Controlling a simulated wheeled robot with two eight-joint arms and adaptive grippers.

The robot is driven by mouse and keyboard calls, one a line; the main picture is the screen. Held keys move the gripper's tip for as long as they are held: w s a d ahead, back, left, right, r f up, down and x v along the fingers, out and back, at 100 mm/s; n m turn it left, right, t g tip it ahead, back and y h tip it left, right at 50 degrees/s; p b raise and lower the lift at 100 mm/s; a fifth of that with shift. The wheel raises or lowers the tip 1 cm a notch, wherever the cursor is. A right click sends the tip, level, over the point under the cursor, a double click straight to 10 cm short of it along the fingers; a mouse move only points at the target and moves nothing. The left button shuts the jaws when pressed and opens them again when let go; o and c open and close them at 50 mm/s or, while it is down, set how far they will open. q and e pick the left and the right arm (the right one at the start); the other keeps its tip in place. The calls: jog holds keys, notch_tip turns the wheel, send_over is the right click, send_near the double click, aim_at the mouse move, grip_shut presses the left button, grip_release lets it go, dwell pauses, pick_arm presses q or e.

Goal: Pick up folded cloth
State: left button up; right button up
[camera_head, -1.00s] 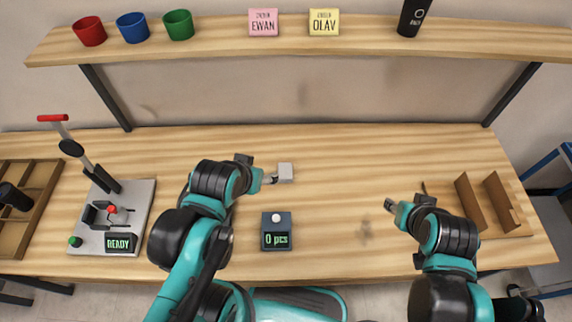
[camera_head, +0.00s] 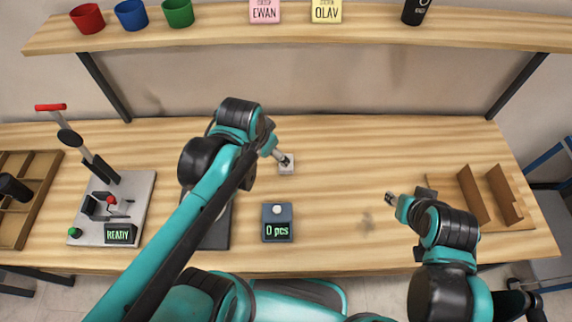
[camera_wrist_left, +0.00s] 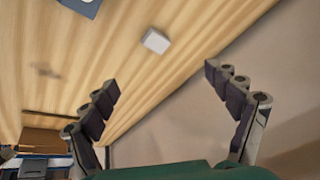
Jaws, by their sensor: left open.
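The folded cloth (camera_head: 286,169) is a small pale grey-white square lying on the table, behind the counter box. It also shows in the left wrist view (camera_wrist_left: 156,42), beyond the fingertips and between their directions. My left gripper (camera_head: 283,157) is above the table and overlaps the far part of the cloth in the head view. In the left wrist view its two fingers (camera_wrist_left: 162,80) are wide apart with nothing between them, clear of the cloth. My right gripper (camera_head: 391,199) hangs over the right part of the table, away from the cloth; its jaws are too small to read.
A dark counter box (camera_head: 277,222) reading "0 pcs" stands in front of the cloth. A press plate (camera_head: 140,190) marked "READY" is at left, beside a wooden tray (camera_head: 40,190). A wooden rack (camera_head: 490,205) stands right. The table's middle is clear. A shelf (camera_head: 350,36) spans above.

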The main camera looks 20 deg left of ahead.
pick_arm(q)
jog(key=w+d+f+m+g, duration=0.1)
jog(key=w+f+m, duration=0.2)
jog(key=w+f, duration=0.1)
jog(key=w+f+m+g+b, duration=0.1)
jog(key=w+f+m+g, duration=0.1)
jog(key=w+f+m, duration=0.1)
jog(key=w+d+f+m+g+b, duration=0.1)
jog(key=w+f+m, duration=0.2)
jog(key=w+f, duration=0.2)
jog(key=shift+d+f+m+g, duration=0.15)
jog(key=shift+f+m+g, duration=0.05)
jog(key=shift+f, duration=0.3)
jog(key=shift+d+f+m+g, duration=0.15)
jog(key=shift+f+m+g, duration=0.05)
jog(key=shift+f, duration=0.25)
notch_tip(320, 180, down, 3)
jog(key=shift+r+b, duration=0.15)
jog(key=shift+b, duration=0.4)
jog(key=f+b, duration=0.2)
jog(key=f, duration=0.3)
jog(key=shift+s+a+f+b, duration=0.25)
jog(key=shift+s+a+b, duration=0.05)
jog(key=shift+a+b, duration=0.1)
jog(key=shift+r, duration=0.15)
jog(key=c, duration=1.2)
